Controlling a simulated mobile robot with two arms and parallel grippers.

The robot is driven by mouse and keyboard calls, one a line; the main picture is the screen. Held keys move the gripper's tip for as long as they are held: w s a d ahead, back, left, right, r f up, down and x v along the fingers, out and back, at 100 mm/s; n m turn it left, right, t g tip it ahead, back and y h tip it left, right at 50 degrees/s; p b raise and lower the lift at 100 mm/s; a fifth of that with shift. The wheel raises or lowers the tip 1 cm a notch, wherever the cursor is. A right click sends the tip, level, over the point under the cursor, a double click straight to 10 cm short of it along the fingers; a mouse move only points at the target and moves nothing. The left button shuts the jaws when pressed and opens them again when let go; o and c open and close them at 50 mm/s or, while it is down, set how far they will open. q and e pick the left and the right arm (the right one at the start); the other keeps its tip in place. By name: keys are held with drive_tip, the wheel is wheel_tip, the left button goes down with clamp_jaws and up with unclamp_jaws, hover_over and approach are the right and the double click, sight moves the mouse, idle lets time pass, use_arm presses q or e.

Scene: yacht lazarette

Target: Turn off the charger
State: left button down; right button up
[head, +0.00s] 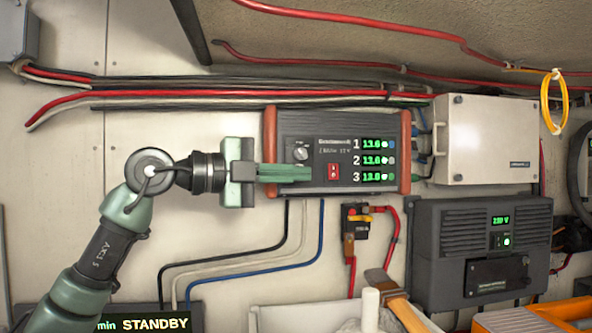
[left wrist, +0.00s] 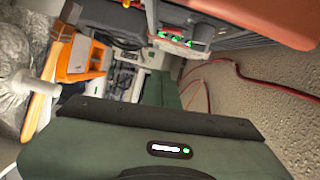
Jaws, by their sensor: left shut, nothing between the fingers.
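The charger (head: 342,136) is a dark box with red-brown end caps, mounted on the wall in the middle of the head view. Its face has a small knob (head: 300,154), a red rocker switch (head: 333,171) and three lit green readouts (head: 373,160). My left gripper (head: 308,173) is shut and empty, its fingertips over the charger's left part, just left of the red switch. I cannot tell if they touch the face. In the left wrist view the shut fingers (left wrist: 160,90) point away, with a charger end cap (left wrist: 255,18) at upper right. My right gripper is not in view.
Red and black cables (head: 230,95) run above the charger. A pale box (head: 488,140) is at right, above a grey unit (head: 480,245) with a green readout. Black, white and blue wires hang below. A hammer (head: 395,300) and a STANDBY panel (head: 155,323) lie lower down.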

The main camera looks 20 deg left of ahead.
sight(328, 176)
use_arm(q)
drive_tip(key=w+d+p, duration=0.1)
drive_tip(key=w, duration=0.1)
drive_tip(key=w+d+p, duration=0.1)
drive_tip(key=w+p, duration=0.1)
drive_tip(key=w, duration=0.1)
drive_tip(key=w+d+p, duration=0.1)
drive_tip(key=w+p, duration=0.1)
drive_tip(key=w, duration=0.1)
drive_tip(key=shift+w+d+f, duration=0.15)
drive_tip(key=shift+w+a+f, duration=0.15)
drive_tip(key=shift+w+a, duration=0.1)
drive_tip(key=shift+a, duration=0.1)
drive_tip(key=shift+d, duration=0.1)
drive_tip(key=shift+d, duration=0.1)
drive_tip(key=shift+d, duration=0.1)
